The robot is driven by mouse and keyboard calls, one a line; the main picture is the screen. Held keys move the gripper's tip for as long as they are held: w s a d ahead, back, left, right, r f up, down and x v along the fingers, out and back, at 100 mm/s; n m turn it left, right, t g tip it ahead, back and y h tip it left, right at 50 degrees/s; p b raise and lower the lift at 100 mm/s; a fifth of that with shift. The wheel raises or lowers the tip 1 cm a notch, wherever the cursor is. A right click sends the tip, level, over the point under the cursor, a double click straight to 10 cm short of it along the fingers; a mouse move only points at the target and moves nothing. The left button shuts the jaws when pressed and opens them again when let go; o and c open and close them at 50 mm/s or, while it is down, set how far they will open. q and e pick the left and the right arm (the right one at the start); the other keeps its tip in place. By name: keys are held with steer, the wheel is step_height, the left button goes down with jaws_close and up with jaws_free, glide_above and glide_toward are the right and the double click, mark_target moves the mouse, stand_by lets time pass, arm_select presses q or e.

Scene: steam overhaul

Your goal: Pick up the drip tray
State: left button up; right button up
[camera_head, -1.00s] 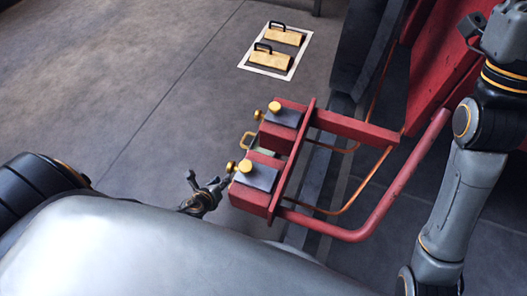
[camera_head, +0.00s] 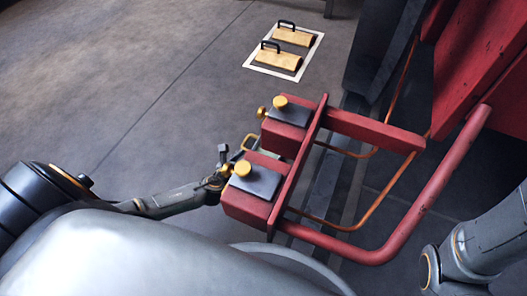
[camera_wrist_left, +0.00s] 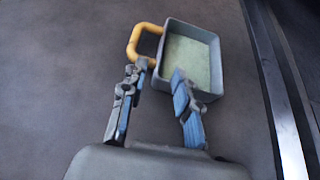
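The drip tray is a small grey box with a pale green inside and a yellow handle. It shows in the left wrist view (camera_wrist_left: 214,68), its handle at the upper left. My left gripper (camera_wrist_left: 157,72) is open. One fingertip is by the lower end of the handle, and the other overlaps the tray's inside. I cannot tell if they touch it. In the head view, the left gripper (camera_head: 223,164) is left of the red blocks. My right gripper is out of view.
A red frame with two blocks (camera_head: 250,205), brass knobs and dark plates surrounds the tray's spot. A red rail (camera_head: 420,200) and copper pipes (camera_head: 395,100) run right of it. Two yellow-brown blocks with black handles lie on a white-edged floor mat (camera_head: 257,66). The left floor is open.

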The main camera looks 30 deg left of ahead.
mark_target(255, 145)
arm_select(q)
steer(key=shift+w, duration=1.1)
steer(key=b+x, duration=0.3)
steer(key=x, duration=0.1)
steer(key=shift+w+f+b, duration=0.25)
steer(key=shift+w+b, duration=0.1)
steer(key=shift+w+a, duration=0.1)
steer(key=shift+w, duration=0.25)
jaws_close()
